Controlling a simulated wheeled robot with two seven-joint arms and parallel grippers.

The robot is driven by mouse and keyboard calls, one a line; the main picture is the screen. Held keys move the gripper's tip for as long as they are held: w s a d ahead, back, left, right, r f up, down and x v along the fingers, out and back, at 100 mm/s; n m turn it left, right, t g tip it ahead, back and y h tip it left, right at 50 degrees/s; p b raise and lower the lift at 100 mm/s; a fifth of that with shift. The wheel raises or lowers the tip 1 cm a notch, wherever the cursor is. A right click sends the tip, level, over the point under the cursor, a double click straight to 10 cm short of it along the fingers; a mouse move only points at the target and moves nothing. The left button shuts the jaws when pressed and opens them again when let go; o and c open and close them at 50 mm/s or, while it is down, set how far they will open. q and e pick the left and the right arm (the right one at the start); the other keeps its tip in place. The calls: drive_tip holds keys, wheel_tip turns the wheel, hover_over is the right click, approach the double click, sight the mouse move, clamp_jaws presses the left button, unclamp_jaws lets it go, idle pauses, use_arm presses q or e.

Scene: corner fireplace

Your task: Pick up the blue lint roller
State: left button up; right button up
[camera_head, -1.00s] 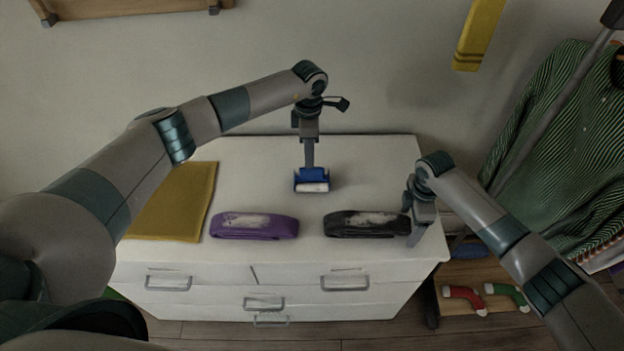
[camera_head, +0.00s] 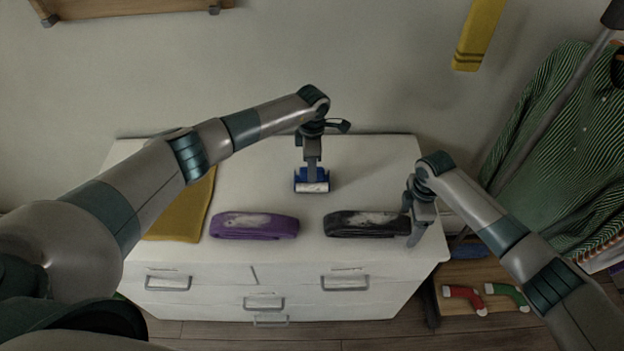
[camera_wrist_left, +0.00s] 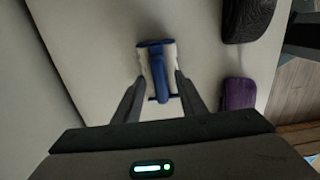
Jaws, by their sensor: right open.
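The blue lint roller (camera_head: 312,187) with a white roll lies on top of the white dresser, near its middle. It also shows in the left wrist view (camera_wrist_left: 157,49), with its blue handle pointing toward my gripper. My left gripper (camera_head: 311,172) points down right at the roller. In the left wrist view my left gripper (camera_wrist_left: 159,77) has its fingers apart, one on each side of the roller's handle; whether they touch it I cannot tell. My right gripper (camera_head: 416,236) is open and empty, at the dresser's right front edge beside the black rolled item.
On the dresser (camera_head: 265,165) lie a purple rolled item (camera_head: 255,226), a black rolled item (camera_head: 366,224) and a yellow cloth (camera_head: 181,226). A low wooden shelf with socks (camera_head: 464,298) and a hanging green striped shirt (camera_head: 555,140) stand at the right.

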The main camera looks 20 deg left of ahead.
use_arm(q)
drive_tip(key=shift+f, duration=0.5)
clamp_jaws()
drive_tip(key=shift+r, duration=0.15)
wheel_tip(320, 180, up, 10)
drive_tip(key=shift+f, duration=0.1)
idle(0.6)
idle(0.4)
